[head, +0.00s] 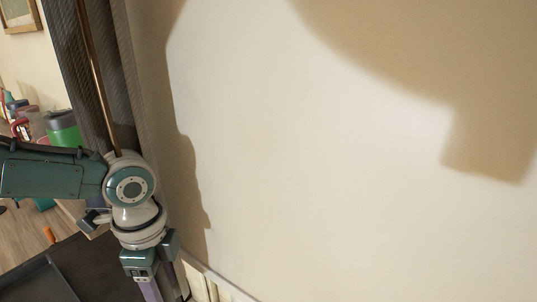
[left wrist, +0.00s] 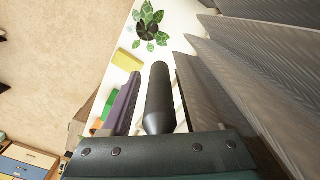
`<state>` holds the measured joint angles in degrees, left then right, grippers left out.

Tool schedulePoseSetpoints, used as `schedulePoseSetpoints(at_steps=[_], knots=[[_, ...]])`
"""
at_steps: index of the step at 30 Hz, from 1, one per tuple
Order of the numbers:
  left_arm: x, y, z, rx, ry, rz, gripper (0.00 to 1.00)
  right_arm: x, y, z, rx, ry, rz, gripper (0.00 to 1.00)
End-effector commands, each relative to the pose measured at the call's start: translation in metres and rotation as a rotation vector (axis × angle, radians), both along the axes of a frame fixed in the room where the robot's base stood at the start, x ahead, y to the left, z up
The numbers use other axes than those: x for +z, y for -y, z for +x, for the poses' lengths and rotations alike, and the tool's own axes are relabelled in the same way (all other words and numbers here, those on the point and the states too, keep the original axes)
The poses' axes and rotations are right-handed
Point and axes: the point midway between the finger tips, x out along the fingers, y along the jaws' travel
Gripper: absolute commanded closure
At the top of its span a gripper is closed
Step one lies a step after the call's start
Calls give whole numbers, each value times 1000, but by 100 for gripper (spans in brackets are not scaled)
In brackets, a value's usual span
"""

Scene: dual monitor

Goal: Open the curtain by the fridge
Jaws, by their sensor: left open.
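The curtain (head: 65,40) is grey-brown, ribbed fabric at the upper left of the head view, beside a pale wall. In the left wrist view its folds (left wrist: 250,75) fill the right side. My left gripper (head: 160,288) is low at the left of the head view, pointing down and partly cut off by the bottom edge. In the left wrist view my left gripper (left wrist: 157,78) is open, with the curtain folds just right of its right finger. I see no fabric between the fingers; contact with the curtain cannot be told. My right gripper and the fridge are not in view.
The pale wall (head: 330,180) fills most of the head view and carries large shadows. A green container with a grey lid (head: 64,130) stands left of the curtain. A potted plant (left wrist: 148,28) and a yellow item (left wrist: 127,60) sit on a white surface.

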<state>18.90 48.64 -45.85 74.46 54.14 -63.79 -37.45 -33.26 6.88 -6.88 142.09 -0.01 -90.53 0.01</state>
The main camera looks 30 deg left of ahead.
Motion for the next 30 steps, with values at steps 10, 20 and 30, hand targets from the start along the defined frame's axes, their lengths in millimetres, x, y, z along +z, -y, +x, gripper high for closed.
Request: schedulePoseSetpoints(at_steps=[10, 20, 30], knots=[[58, -1, 1, -3, 3, 4, 39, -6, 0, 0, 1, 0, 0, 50], [93, -1, 0, -1, 0, 2, 39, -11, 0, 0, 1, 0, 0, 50], [94, 0, 0, -1, -1, 2, 39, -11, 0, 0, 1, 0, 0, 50]])
